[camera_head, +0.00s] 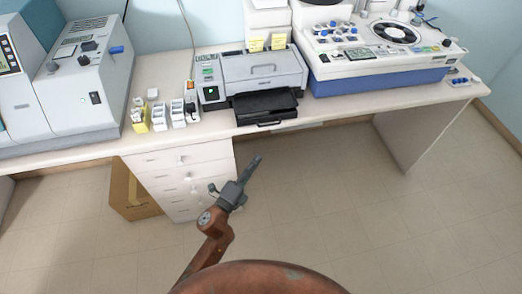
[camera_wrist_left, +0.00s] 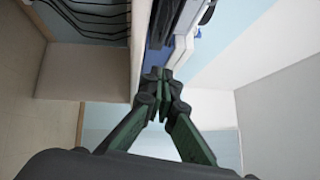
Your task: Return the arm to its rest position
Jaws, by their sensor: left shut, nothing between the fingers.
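My left arm (camera_head: 214,243) comes in from the bottom of the head view. My left gripper (camera_head: 257,163) is in front of the bench, over the floor and beside the drawer unit. Its fingers are together and hold nothing. In the left wrist view the gripper (camera_wrist_left: 160,75) shows its two fingertips meeting, with the bench edge just beyond. My right gripper is not in either view.
The white bench (camera_head: 330,107) carries a grey printer-like machine with a black tray (camera_head: 265,106), a large blue-and-white machine (camera_head: 375,78) and small boxes (camera_head: 178,113). Drawers (camera_head: 187,178) and a cardboard box (camera_head: 133,196) stand below. The floor (camera_head: 340,215) to the right is clear.

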